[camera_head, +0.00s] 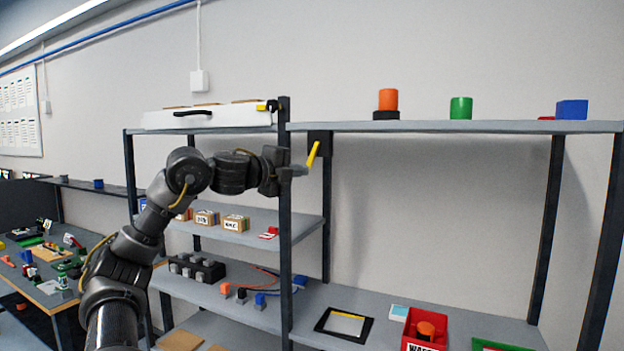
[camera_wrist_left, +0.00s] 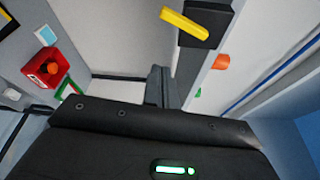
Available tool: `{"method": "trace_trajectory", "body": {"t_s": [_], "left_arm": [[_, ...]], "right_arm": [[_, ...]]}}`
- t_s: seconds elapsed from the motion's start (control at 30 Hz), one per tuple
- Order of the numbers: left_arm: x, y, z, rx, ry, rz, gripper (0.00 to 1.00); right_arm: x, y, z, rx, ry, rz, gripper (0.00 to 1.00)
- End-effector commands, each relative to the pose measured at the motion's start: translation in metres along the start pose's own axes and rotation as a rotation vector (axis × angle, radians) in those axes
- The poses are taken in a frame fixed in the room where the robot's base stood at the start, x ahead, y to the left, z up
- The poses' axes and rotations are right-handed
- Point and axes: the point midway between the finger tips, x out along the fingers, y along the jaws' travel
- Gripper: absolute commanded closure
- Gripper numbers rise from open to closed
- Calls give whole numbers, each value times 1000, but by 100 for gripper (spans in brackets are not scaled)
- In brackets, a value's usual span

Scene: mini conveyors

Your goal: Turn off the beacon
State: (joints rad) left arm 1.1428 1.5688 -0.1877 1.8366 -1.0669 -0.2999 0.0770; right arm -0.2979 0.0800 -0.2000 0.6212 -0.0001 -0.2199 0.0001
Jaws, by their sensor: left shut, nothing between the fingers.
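An orange cylinder on a black base, which looks like the beacon (camera_head: 388,101), stands on the top right shelf; its orange part also shows in the wrist view (camera_wrist_left: 221,62). A black switch box (camera_head: 325,139) with a tilted yellow lever (camera_head: 313,155) is below that shelf by the middle post. The lever and box show at the top of the wrist view (camera_wrist_left: 184,25). My left gripper (camera_head: 298,171) is shut and empty, close to the lever's lower end in the head view. In the wrist view its fingers (camera_wrist_left: 159,87) appear apart from the lever. My right gripper is out of view.
A dark post (camera_head: 285,220) stands beside my left gripper. A green cylinder (camera_head: 460,108) and a blue block (camera_head: 572,110) are on the top shelf (camera_head: 500,127). Boxes (camera_head: 236,223) sit on the middle shelf, and a red bin (camera_head: 412,331) is below. Space right of the lever is free.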

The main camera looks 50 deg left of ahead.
Motion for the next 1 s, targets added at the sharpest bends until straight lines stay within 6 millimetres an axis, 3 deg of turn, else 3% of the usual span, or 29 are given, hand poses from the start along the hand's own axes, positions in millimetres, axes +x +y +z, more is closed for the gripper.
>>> {"method": "trace_trajectory", "body": {"t_s": [0.3, 0.87, 1.0], "left_arm": [[-21, -1, 0, 1, 1, 1, 100], [-20, -2, 0, 0, 1, 1, 100], [-10, 5, -10, 1, 13, 6, 100]], "right_arm": [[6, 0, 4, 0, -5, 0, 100], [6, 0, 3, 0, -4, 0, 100], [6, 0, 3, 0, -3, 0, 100]]}}
